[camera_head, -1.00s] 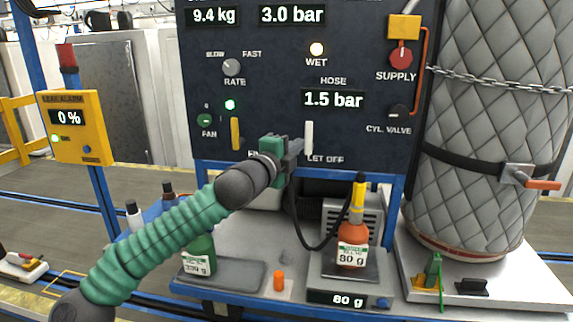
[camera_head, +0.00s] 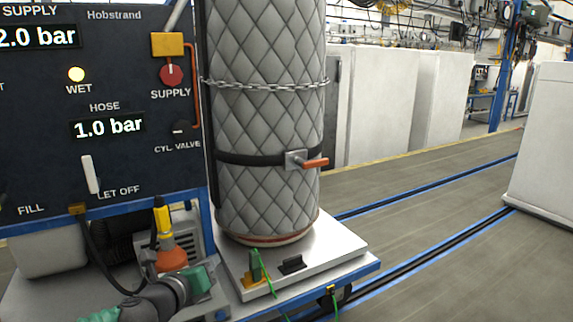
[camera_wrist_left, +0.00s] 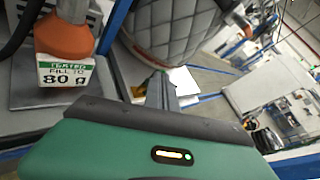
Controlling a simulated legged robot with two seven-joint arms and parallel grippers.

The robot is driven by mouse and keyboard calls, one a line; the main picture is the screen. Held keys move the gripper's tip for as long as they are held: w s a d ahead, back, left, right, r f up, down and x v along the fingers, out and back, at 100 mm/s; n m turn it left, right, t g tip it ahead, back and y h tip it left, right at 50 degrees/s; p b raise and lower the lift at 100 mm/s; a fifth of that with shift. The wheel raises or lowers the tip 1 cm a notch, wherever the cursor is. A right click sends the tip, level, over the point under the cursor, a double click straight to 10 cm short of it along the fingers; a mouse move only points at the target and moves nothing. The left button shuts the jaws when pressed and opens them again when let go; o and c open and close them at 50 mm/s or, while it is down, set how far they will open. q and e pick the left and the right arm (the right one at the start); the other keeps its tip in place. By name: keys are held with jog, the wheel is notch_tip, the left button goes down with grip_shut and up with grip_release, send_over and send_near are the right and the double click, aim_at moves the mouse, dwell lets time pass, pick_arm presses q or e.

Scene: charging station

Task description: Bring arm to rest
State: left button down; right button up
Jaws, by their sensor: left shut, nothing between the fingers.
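My left gripper (camera_head: 206,279) is low in the head view, in front of the scale with the orange bottle (camera_head: 171,258). Its fingers (camera_wrist_left: 161,92) show closed together and empty in the left wrist view. The orange bottle has a yellow neck fitting with the black hose and stands on the scale; my wrist partly hides it in the head view. Its label reads 80 g in the left wrist view. My right gripper is not in view.
The panel (camera_head: 60,150) reads hose 1.0 bar, with the WET lamp (camera_head: 76,74) lit. A quilted cylinder (camera_head: 265,120), chained and strapped, stands on a white platform (camera_head: 325,248) to the right. Open floor with blue-edged tracks (camera_head: 430,262) lies further right.

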pick_arm(q)
jog(key=s+d+f+m+g+h, duration=0.2)
jog(key=s+d+f+m+g, duration=0.2)
jog(key=d+f+m, duration=0.7)
jog(key=s+d+f+m+g, duration=0.1)
jog(key=s+f+m+g, duration=0.3)
jog(key=s+f+m, duration=0.75)
jog(key=s+a+f+m+g+y, duration=0.3)
jog(key=s+a+m+y, duration=0.2)
jog(key=s+a+m, duration=0.8)
notch_tip(320, 180, up, 13)
jog(key=d+m+p, duration=0.2)
jog(key=m+p, duration=0.1)
jog(key=p, duration=0.9)
jog(key=shift+s+g, duration=0.2)
jog(key=shift+g, duration=0.2)
jog(key=shift+d+f, duration=0.1)
